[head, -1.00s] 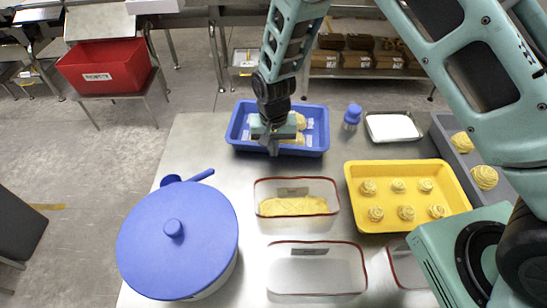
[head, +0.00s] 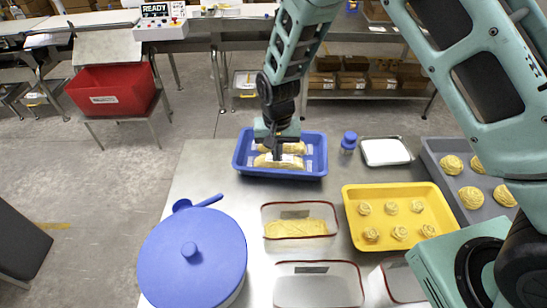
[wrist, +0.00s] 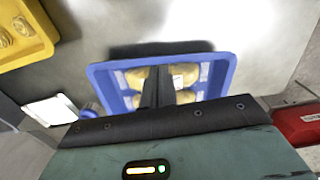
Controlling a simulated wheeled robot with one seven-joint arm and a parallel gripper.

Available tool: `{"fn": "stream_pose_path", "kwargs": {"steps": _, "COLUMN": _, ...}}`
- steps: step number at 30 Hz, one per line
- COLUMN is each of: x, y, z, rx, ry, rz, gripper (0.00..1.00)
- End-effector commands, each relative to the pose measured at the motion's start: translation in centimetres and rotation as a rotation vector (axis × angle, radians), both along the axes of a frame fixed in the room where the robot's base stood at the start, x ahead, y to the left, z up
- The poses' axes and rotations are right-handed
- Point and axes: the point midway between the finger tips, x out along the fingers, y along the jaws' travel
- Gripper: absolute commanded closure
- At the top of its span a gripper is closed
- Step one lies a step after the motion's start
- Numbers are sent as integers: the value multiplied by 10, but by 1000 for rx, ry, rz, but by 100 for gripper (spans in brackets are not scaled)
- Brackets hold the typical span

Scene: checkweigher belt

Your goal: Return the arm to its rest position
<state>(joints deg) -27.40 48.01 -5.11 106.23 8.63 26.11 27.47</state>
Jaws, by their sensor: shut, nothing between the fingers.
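My gripper (head: 278,152) is shut and empty, pointing down over the blue tray (head: 309,172) at the far side of the steel table. Yellow wrapped pieces lie in this tray, partly hidden behind my fingers. In the wrist view my gripper (wrist: 158,75) shows its two fingers close together in front of the blue tray (wrist: 225,75). Whether the fingertips touch anything in the tray I cannot tell. My arm reaches in from the upper right.
A yellow tray (head: 417,190) of dough swirls, a clear container (head: 300,207) with yellow food and a blue-lidded pot (head: 190,285) stand nearer. A blue-capped bottle (head: 349,141), a white-filled tray (head: 386,151) and a grey tray (head: 435,158) are right. A red bin (head: 113,93) stands beyond the table.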

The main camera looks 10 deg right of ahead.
Motion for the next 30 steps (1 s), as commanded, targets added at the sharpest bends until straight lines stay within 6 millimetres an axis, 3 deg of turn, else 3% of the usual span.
{"fn": "stream_pose_path", "kwargs": {"steps": 1, "x": 1, "y": -2, "z": 9, "rx": 0, "ry": -1, "rz": -1, "gripper": 100}}
{"fn": "stream_pose_path", "kwargs": {"steps": 8, "x": 2, "y": -3, "z": 11, "rx": 1, "ry": 0, "rz": 1, "gripper": 100}}
{"fn": "stream_pose_path", "kwargs": {"steps": 13, "x": -25, "y": 12, "z": 39, "rx": 46, "ry": 9, "rz": 83, "gripper": 100}}
{"fn": "stream_pose_path", "kwargs": {"steps": 17, "x": -70, "y": 27, "z": 77, "rx": 95, "ry": 18, "rz": 221, "gripper": 100}}
{"fn": "stream_pose_path", "kwargs": {"steps": 21, "x": -128, "y": 32, "z": 112, "rx": 126, "ry": 16, "rz": 397, "gripper": 100}}
{"fn": "stream_pose_path", "kwargs": {"steps": 25, "x": -185, "y": 25, "z": 134, "rx": 126, "ry": 4, "rz": 567, "gripper": 100}}
{"fn": "stream_pose_path", "kwargs": {"steps": 30, "x": -244, "y": 6, "z": 144, "rx": 92, "ry": -12, "rz": 752, "gripper": 100}}
